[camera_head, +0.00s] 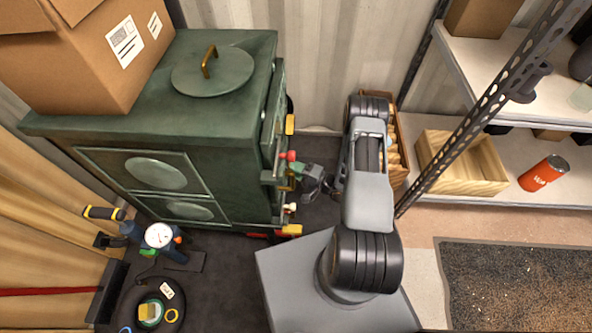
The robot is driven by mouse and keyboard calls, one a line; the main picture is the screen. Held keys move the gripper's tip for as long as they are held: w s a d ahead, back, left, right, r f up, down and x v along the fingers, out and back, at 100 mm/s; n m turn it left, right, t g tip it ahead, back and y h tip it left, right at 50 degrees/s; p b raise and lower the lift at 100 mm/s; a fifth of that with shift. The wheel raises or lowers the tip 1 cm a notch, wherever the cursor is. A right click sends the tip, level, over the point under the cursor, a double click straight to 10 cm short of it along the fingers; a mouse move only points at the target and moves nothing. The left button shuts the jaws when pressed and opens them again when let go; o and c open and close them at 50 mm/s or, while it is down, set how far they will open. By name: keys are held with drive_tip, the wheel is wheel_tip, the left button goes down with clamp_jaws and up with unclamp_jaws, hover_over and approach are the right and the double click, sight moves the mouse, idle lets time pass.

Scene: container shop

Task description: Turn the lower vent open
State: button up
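The dark green stove (235,150) stands at the left centre, with its front turned to the right and seen almost edge-on. Small fittings stick out of that front: a red knob (291,155), a pale knob (290,207) lower down, and yellow pieces near the bottom (291,230). I cannot tell which of these belongs to the lower vent; its face is hidden by the viewing angle. My gripper (297,180) is close to the stove front, at about mid-height in the picture, just below the red knob. Its fingertips are too small and partly covered to show their opening or any contact.
A cardboard box (95,60) and a round lid (212,70) sit on the stove top. A shelf rack with a wooden crate (462,165) and an orange can (543,173) stands right. A pump with gauge (159,236) stands lower left. A dark mat (515,285) lies lower right.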

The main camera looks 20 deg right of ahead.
drive_tip(key=shift+c, duration=0.5)
clamp_jaws()
drive_tip(key=shift+f, duration=0.1)
drive_tip(key=shift+f+n+y+b, duration=0.1)
drive_tip(key=shift+n+y+b, duration=0.7)
drive_tip(key=shift+n, duration=0.75)
drive_tip(key=shift+f+n+y+b, duration=0.1)
drive_tip(key=shift+n+y+b, duration=0.3)
drive_tip(key=shift+n+b, duration=0.95)
drive_tip(key=shift+n+y+b, duration=0.6)
drive_tip(key=shift+n+b, duration=0.05)
drive_tip(key=shift+n, duration=1.15)
drive_tip(key=shift+n+t, duration=0.3)
drive_tip(key=shift+o, duration=0.5)
unclamp_jaws()
drive_tip(key=shift+d, duration=0.15)
